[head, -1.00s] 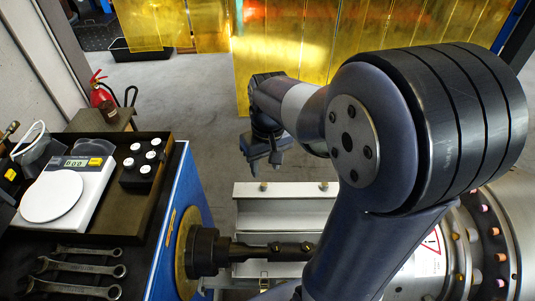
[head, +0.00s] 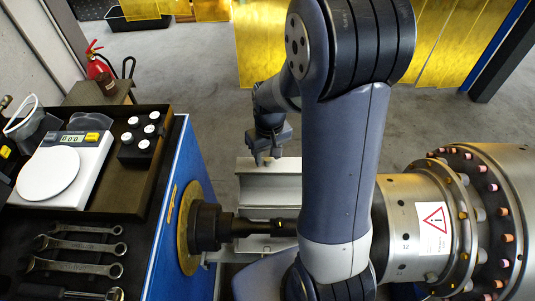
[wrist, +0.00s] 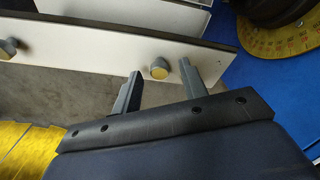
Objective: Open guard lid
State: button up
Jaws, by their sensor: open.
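The guard lid (head: 262,182) is a pale grey, trough-shaped cover lying beyond the dark shaft in the head view; my arm hides its right part. In the wrist view its pale panel (wrist: 95,33) has a dark edge and two grey knobs with yellow faces, a left knob (wrist: 9,48) and a right knob (wrist: 159,69). My gripper (head: 268,160) is over the lid's far edge in the head view. In the wrist view my gripper (wrist: 160,67) is open and empty, with the right knob appearing between its fingertips. Contact cannot be told.
The dark shaft (head: 255,228) runs from a brass disc (head: 187,228) on the blue housing. A bench with a scale (head: 50,173), black block (head: 142,140) and wrenches (head: 75,246) is at left. A large flanged metal rotor (head: 405,215) is at right. Grey floor lies beyond the lid.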

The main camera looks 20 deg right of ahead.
jog(key=shift+f, duration=0.15)
jog(key=shift+c, duration=0.3)
grip_shut()
